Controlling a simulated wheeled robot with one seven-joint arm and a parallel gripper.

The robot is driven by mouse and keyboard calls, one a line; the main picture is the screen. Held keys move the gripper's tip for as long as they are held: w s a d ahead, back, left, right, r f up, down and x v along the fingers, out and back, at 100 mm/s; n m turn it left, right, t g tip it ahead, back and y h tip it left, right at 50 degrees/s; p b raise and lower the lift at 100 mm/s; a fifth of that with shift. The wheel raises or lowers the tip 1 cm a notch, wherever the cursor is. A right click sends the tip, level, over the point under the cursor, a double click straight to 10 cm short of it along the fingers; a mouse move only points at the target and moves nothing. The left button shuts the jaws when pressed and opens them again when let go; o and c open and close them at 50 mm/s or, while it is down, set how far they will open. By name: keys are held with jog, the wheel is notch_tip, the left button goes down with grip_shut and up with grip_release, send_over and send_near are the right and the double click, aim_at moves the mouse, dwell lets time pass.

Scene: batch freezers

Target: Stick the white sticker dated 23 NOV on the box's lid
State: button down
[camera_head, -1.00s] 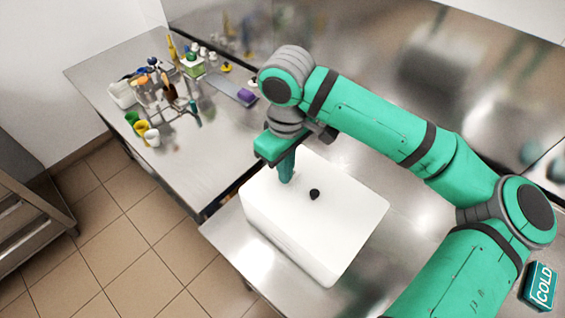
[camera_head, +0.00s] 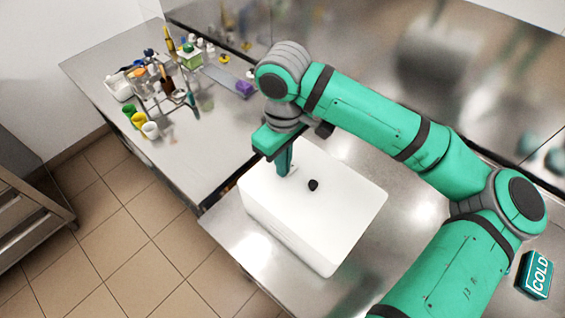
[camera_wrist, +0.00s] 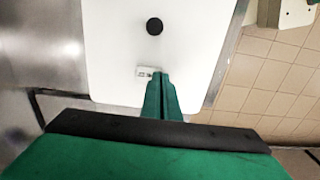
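The white box lid (camera_head: 335,205) lies below my gripper, with a round black knob (camera_head: 313,185) on it. The lid (camera_wrist: 115,40) and knob (camera_wrist: 155,26) also show in the wrist view. My gripper (camera_head: 284,170) points down at the lid's far left part. In the wrist view, its green fingers (camera_wrist: 160,76) are together. A small white sticker (camera_wrist: 146,72) with faint dark print sits at the fingertips, its right end meeting them. Its date is too small to read. It looks flat and close to the lid; I cannot tell whether it touches.
The box stands on a steel counter (camera_head: 235,235). A second steel table (camera_head: 190,160) at the left holds a rack (camera_head: 165,100), bottles, cups and a purple item (camera_head: 244,88). A teal COLD block (camera_head: 535,275) is at the right. Tiled floor lies at the lower left.

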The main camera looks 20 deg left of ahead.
jog(key=shift+f, duration=0.2)
jog(key=shift+f, duration=0.1)
jog(key=shift+d, duration=0.1)
dwell(0.4)
jog(key=c, duration=1.4)
grip_release()
